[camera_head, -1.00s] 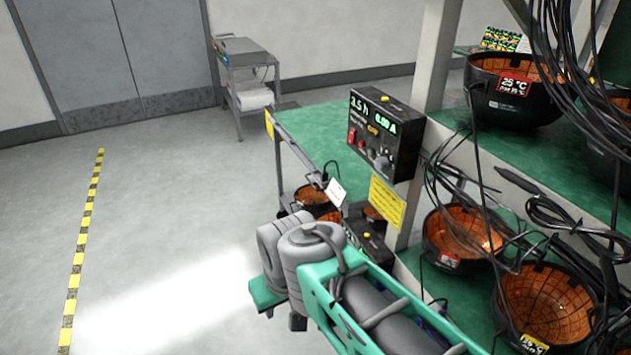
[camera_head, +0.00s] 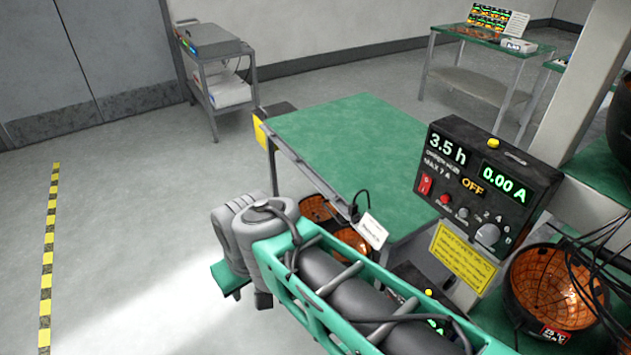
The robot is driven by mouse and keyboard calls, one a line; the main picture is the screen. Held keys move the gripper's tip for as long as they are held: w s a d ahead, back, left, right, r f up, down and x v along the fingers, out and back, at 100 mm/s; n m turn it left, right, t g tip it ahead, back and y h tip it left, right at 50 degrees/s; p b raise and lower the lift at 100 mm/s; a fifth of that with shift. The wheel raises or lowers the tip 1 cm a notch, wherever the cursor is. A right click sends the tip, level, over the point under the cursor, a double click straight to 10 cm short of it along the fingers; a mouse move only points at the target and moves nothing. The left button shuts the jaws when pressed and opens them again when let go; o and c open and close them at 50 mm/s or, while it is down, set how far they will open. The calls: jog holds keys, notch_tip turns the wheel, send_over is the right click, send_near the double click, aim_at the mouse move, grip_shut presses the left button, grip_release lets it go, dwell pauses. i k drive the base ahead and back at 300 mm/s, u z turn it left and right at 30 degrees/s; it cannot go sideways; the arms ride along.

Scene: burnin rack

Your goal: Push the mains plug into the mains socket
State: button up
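A small black plug-like piece (camera_head: 353,211) with a looped black cord is at the front edge of the green-topped table. A white tag (camera_head: 373,231) with unreadable print hangs beside it. I cannot tell whether this piece is the mains plug, the mains socket or both together. My green and grey arm crosses the lower middle, with bulky grey joints at its left end, in front of the table's near side. My gripper's fingers do not show, so its hold and distance from the plug are hidden.
A black control box (camera_head: 485,185) reads 3.5 h, 0.00 A and OFF. The green table top (camera_head: 350,140) is clear. Orange-lined black bowls (camera_head: 552,288) and loose cables crowd the right. A grey cart (camera_head: 215,75) stands behind; floor at left is free.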

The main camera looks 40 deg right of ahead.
aim_at(353, 208)
jog(key=i, duration=1.3)
